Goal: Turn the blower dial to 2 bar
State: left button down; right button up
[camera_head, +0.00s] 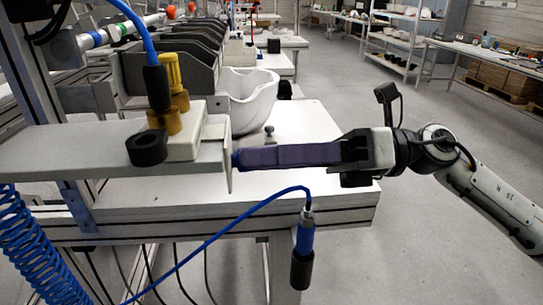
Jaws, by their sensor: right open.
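My right gripper (243,158) comes in from the right, its long dark purple fingers pointing left. It is open; the fingers overlap in this view, so the gap between them is hidden. Their tips are close to the edge of a pale panel (227,158) at the end of a grey shelf. A small blue part shows at the tips; I cannot tell whether it is the dial or part of the fingers. No dial face or pressure scale is readable. A blue and black air blower (303,243) hangs below on a blue hose. My left gripper is out of view.
The grey shelf (80,150) carries a black ring-shaped part (147,148) and a yellow fitting (175,85). A white helmet shell (248,98) stands behind on the white table (310,125). The floor at right is clear.

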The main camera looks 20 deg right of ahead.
jog(key=b+v, duration=0.3)
jog(key=v, duration=0.7)
jog(key=shift+b, duration=0.3)
jog(key=shift+d, duration=0.15)
